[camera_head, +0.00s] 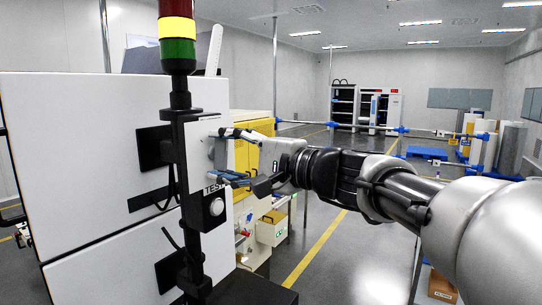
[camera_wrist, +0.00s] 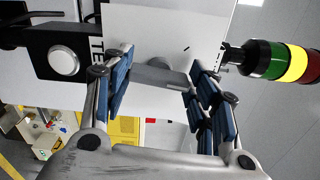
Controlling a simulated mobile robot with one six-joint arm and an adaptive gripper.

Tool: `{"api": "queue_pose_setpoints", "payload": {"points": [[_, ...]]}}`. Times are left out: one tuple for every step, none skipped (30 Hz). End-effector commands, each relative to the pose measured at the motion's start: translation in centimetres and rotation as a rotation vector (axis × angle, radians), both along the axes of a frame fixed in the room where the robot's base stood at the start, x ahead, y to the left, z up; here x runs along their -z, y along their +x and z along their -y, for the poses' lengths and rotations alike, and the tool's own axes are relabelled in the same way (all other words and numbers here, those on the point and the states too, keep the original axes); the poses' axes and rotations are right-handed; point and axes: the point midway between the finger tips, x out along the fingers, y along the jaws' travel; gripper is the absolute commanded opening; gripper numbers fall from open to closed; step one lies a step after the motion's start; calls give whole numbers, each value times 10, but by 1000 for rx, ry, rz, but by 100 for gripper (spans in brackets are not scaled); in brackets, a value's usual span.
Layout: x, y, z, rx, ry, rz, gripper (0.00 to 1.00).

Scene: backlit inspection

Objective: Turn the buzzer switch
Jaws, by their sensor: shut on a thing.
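The buzzer switch is a grey knob with a flat bar handle (camera_wrist: 160,77), mounted on a white panel (camera_head: 200,152) marked "TEST" on a black post. It stands between the two blue-padded fingers of my gripper (camera_wrist: 161,82) in the wrist view. My gripper is shut on the bar, one finger at each end of it. In the head view my gripper (camera_head: 224,155) reaches in from the right, with its fingers one above the other at the panel. The knob is partly hidden there by the fingers.
A round white button (camera_head: 216,207) on a black box sits just below the panel. A red, yellow and green signal tower (camera_head: 177,30) rises above it. A large white cabinet (camera_head: 80,150) stands to the left and a yellow cabinet (camera_head: 252,122) behind. Open floor lies to the right.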

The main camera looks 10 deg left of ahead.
Motion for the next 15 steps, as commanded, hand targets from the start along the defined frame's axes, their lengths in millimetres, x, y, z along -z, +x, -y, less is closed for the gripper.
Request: {"api": "queue_pose_setpoints", "payload": {"points": [[0,0,0,0,16,-41,29],[0,0,0,0,27,-68,29],[0,0,0,0,42,-103,29],[-1,0,0,0,53,-130,29],[-1,0,0,0,63,-156,29],[-1,0,0,0,78,-191,29],[-1,0,0,-1,88,-216,29],[-1,0,0,-1,99,-240,29],[-2,0,0,-1,114,-273,29],[-2,0,0,-1,123,-299,29],[-2,0,0,-1,133,-323,29],[-2,0,0,-1,146,-353,29],[-2,0,0,-1,154,-374,29],[-2,0,0,-1,163,-396,29],[-2,0,0,-1,175,-423,29]]}}
